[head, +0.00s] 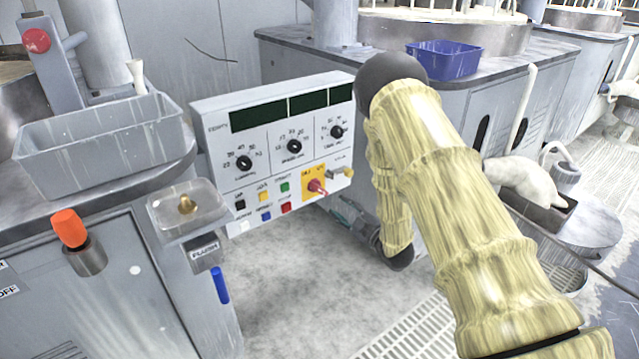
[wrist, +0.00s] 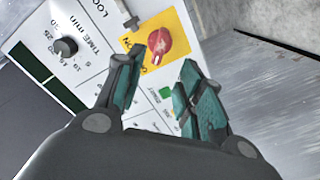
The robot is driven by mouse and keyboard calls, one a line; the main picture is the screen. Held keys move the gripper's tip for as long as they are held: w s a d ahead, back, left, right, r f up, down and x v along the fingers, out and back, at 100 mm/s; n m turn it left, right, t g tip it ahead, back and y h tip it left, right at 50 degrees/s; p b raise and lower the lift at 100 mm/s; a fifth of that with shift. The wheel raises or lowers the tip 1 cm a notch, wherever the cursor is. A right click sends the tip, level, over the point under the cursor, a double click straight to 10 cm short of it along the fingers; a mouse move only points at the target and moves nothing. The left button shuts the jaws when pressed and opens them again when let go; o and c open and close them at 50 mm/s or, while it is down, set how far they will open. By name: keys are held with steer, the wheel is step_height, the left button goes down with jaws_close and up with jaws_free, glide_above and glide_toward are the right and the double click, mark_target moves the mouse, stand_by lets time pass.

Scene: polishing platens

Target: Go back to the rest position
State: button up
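My gripper (wrist: 161,60) shows in the wrist view with its two teal fingers apart and nothing held between them. Beyond the fingertips are the red rotary switch (wrist: 159,41) on its yellow plate and a panel of buttons. In the head view my gripper (head: 345,211) is low, just right of the white control panel (head: 215,160), partly hidden by my arm in its yellowish sleeve. The red switch (head: 317,187) shows there on the panel's lower right. I cannot tell the exact gap between fingers and panel.
A grey cabinet with a basin (head: 100,140) stands at left, with an orange knob (head: 69,228) and a clear-covered brass button (head: 187,205). A blue bin (head: 443,62) sits on the polishing machine behind my arm. Bare floor (head: 290,290) lies below the panel.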

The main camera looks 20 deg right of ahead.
steer(key=shift+f, duration=0.1)
steer(key=s+a+f+m+g+h, duration=0.3)
steer(key=s+f+m+g+h, duration=0.35)
steer(key=s+f, duration=1.25)
steer(key=s+a+f+m+g, duration=0.2)
steer(key=s+f+m+g, duration=0.15)
steer(key=s, duration=0.75)
steer(key=s+a+f+m+g, duration=0.1)
steer(key=s+f+m+g, duration=0.2)
steer(key=s, duration=0.7)
steer(key=s+a+g, duration=0.2)
steer(key=s+g, duration=0.2)
steer(key=s, duration=0.8)
step_height(320, 180, up, 20)
steer(key=p, duration=1.9)
steer(key=shift+f+m, duration=0.15)
steer(key=shift+m, duration=0.15)
